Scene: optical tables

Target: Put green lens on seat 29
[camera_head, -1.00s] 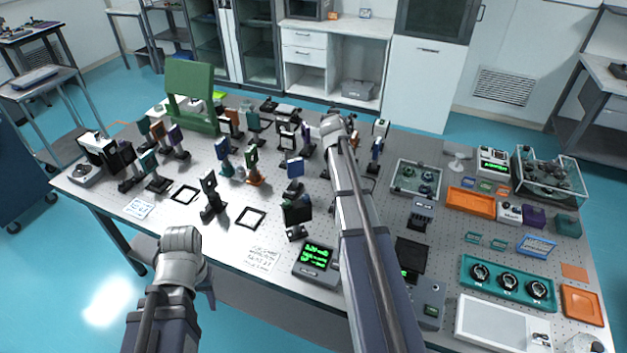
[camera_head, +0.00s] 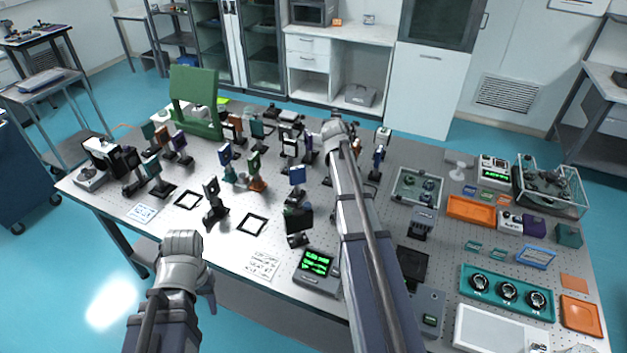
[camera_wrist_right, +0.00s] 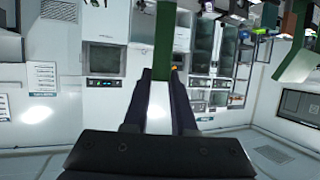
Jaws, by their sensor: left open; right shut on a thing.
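My right arm reaches over the middle of the table (camera_head: 230,262) in the head view, and its gripper is hidden beyond the wrist. In the right wrist view my right gripper (camera_wrist_right: 162,78) is shut on a green, strip-like thing (camera_wrist_right: 165,32), seen edge-on between the fingertips. It is likely the green lens, but its face does not show. My left gripper (camera_head: 210,293) is open and empty, low in front of the table's near edge. Seat 29 cannot be picked out; no seat number is readable.
Mounted optics stand across the table's left and middle. A dark plate on a post (camera_head: 298,219) stands left of my right arm. A green panel (camera_head: 194,92) rises at the back left. Orange trays (camera_head: 470,208) lie at right.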

